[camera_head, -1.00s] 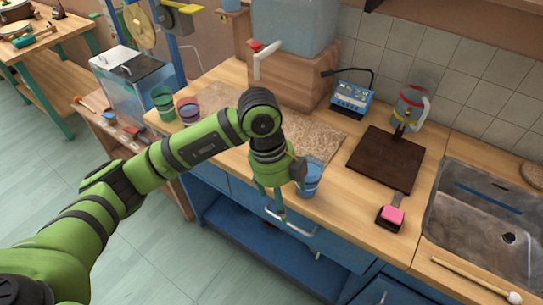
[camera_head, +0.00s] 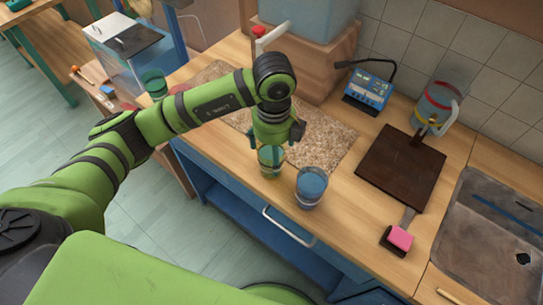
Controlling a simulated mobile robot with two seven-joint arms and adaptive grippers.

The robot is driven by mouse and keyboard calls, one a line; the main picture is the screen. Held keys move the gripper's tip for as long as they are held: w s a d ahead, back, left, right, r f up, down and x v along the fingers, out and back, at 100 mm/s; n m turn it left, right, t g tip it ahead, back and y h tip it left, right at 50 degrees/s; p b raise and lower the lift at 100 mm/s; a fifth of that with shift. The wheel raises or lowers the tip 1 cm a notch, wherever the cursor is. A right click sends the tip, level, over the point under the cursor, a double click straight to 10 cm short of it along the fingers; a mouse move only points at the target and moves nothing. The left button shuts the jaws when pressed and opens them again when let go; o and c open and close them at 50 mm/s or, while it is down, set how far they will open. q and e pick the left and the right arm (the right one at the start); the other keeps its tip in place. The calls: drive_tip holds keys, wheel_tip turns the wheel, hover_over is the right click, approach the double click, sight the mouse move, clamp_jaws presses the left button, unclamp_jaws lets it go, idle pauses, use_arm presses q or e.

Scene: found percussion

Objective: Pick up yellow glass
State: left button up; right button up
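A yellow-green glass (camera_head: 271,163) stands at the front of the wooden counter, below and partly behind my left gripper (camera_head: 270,145). My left gripper points down at its upper part. The finger ends are partly hidden against the glass, so I cannot tell whether they touch or grip it. A blue glass (camera_head: 311,188) stands upright just to its right, apart from the gripper. A green glass (camera_head: 153,84) stands farther left at the counter's end. My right gripper is out of view.
A speckled mat (camera_head: 325,140) lies behind the glasses. To the right are a dark board (camera_head: 402,168), a pink-topped block (camera_head: 399,238), a kettle-like jug (camera_head: 437,105), a blue device (camera_head: 368,90) and a sink (camera_head: 490,235).

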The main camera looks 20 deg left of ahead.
use_arm(q)
drive_tip(key=f, duration=0.2)
drive_tip(key=f+p, duration=0.1)
drive_tip(key=shift+a+f, duration=0.35)
drive_tip(key=shift+f, duration=0.3)
drive_tip(key=c, duration=1.5)
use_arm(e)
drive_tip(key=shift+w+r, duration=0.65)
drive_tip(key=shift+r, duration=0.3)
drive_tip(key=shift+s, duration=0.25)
